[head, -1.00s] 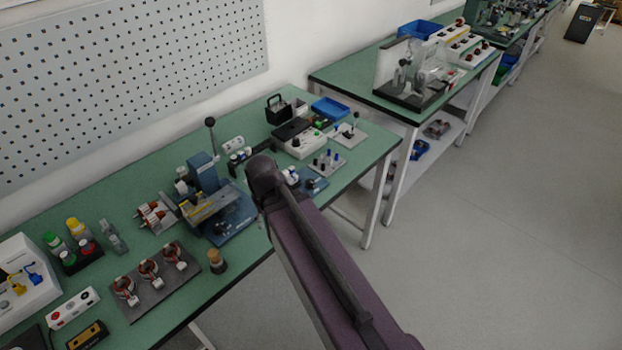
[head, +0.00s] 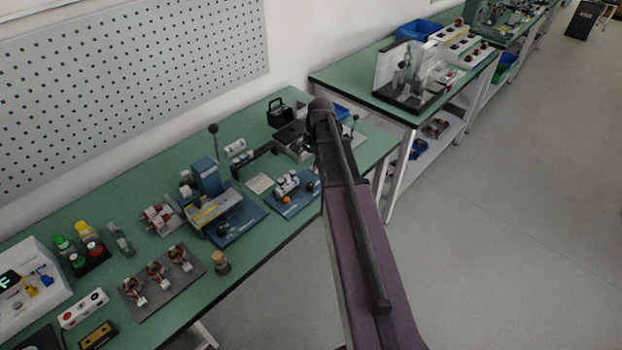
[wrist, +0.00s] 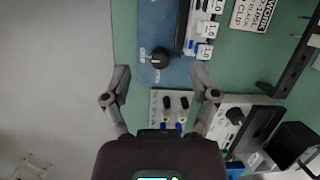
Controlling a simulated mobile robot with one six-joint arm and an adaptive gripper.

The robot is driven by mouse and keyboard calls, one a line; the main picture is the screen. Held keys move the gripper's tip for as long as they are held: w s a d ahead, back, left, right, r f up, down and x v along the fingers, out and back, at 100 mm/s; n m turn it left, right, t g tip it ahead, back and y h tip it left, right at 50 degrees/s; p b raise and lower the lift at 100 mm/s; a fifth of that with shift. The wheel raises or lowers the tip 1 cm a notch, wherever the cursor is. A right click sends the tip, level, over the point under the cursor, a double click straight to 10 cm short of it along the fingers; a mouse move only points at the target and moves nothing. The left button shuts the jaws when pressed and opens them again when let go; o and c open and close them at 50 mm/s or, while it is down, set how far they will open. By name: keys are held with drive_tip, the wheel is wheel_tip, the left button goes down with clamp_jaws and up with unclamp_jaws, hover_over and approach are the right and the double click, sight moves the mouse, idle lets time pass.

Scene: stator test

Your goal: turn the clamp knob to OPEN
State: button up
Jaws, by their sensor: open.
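A black round knob (wrist: 160,59) with a pale pointer mark sits on a blue base plate (wrist: 149,20) in the wrist view. Small pale lettering beside the knob is too small to read. My gripper (wrist: 162,87) is open and empty, its two fingers spread to the left and right, below the knob in the picture and apart from it. The blue plate also shows in the head view (head: 297,209), left of my arm, with a white block fixture (head: 287,185) on it. My gripper's fingers are hidden behind my arm in the head view.
A grey plate with black and blue posts (wrist: 171,103) lies between my fingers' lower parts. A white box with another black knob (wrist: 235,115) is to the right. A printed card (wrist: 252,14) lies above right. The table edge and open floor (wrist: 50,80) are left.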

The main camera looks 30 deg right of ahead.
sight(311, 184)
drive_tip(key=w+d+r+m+y+p, duration=0.1)
drive_tip(key=w+d+r+m, duration=0.1)
drive_tip(key=d+m, duration=0.2)
drive_tip(key=d, duration=0.3)
drive_tip(key=shift+w+d, duration=0.15)
drive_tip(key=shift+d, duration=0.15)
drive_tip(key=b+x, duration=1.2)
drive_tip(key=x, duration=0.1)
drive_tip(key=shift+w+a+f+b, duration=0.1)
drive_tip(key=shift+a+f+b, duration=0.2)
drive_tip(key=shift+b, duration=0.1)
idle(0.5)
clamp_jaws()
